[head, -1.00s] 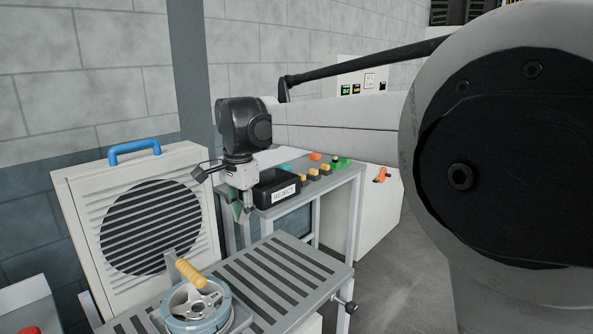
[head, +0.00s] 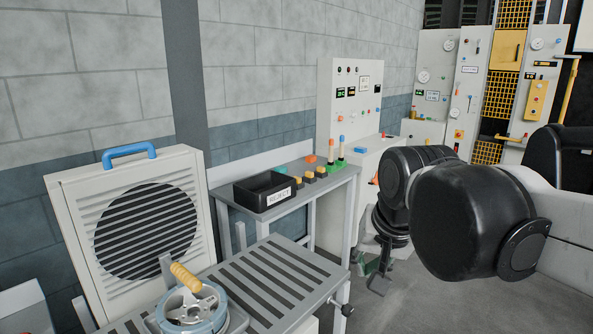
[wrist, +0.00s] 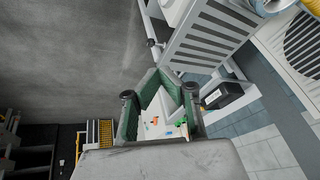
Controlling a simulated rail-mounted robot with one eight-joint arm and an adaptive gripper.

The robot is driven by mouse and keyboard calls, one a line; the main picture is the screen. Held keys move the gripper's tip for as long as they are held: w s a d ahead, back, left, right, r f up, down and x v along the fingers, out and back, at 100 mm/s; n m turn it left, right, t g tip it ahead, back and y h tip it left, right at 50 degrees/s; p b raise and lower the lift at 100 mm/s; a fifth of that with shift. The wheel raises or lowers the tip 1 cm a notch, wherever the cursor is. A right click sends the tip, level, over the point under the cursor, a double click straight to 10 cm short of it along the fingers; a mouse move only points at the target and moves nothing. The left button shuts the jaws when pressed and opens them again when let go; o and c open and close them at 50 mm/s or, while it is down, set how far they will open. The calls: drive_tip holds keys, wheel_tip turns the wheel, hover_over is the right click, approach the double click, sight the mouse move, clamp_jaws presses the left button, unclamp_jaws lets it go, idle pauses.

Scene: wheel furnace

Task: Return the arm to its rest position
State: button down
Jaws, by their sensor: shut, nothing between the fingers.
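My gripper (head: 372,273) hangs from my black wrist joint in the head view, right of the slatted table and in front of the white cabinet. Its greenish fingers also show in the wrist view (wrist: 160,88). It is shut with nothing held, in open air. My arm is bent, with its large black joint in the right half of the head view. A metal wheel (head: 190,309) with a yellow-handled tool (head: 186,276) over it sits at the front of the slatted table (head: 262,286).
A black reject bin (head: 265,190) and several coloured blocks stand on the grey side table (head: 330,180). A louvred unit with a blue handle (head: 129,152) stands at left. Control cabinets (head: 437,85) line the back right. Some grey floor (head: 415,310) is clear below my arm.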

drive_tip(key=s+d+f+n+t, duration=0.2)
drive_tip(key=s+d+f, duration=0.5)
drive_tip(key=s, duration=0.3)
drive_tip(key=shift+s+d+f+h, duration=0.2)
drive_tip(key=shift+s+f+h, duration=0.05)
drive_tip(key=shift+f+h, duration=0.15)
idle(1.7)
